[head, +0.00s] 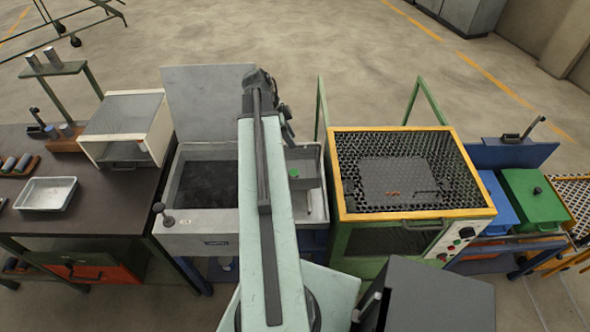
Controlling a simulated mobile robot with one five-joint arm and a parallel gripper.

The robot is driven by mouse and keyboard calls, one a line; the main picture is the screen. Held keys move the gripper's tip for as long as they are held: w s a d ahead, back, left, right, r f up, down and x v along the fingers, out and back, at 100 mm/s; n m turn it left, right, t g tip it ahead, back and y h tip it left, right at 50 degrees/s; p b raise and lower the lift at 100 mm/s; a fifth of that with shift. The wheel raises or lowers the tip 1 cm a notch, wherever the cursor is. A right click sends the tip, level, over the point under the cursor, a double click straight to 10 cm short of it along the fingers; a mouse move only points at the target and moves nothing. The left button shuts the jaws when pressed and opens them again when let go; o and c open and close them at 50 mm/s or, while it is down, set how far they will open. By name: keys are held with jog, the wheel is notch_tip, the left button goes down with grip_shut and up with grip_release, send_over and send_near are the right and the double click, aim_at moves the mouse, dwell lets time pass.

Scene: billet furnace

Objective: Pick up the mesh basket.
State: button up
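No separate mesh basket stands out clearly. The nearest match is a yellow-rimmed, open-topped box (458,165) with dark mesh walls, right of my arm. A dark perforated plate (398,180) lies inside it, with small orange-brown bits on it; I cannot tell whether this is a basket. An orange mesh piece (574,192) is cut off at the right edge. My arm reaches up through the middle of the view to a dark joint near the grey sink unit. My gripper's fingers do not show, and nothing held is visible.
A grey sink unit (190,236) with a raised lid stands behind my arm. The dark workbench (100,215) on the left carries a white-framed box (127,115) and a metal tray (46,193). Green (533,198) and blue bins stand right. Open floor (300,45) lies beyond.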

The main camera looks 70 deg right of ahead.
jog(key=b+x, duration=0.6)
jog(key=x, duration=0.1)
jog(key=shift+f, duration=0.2)
jog(key=shift+w+f+b, duration=0.1)
jog(key=shift+f+b, duration=0.15)
jog(key=shift+b, duration=0.1)
dwell(0.3)
grip_shut()
dwell(1.3)
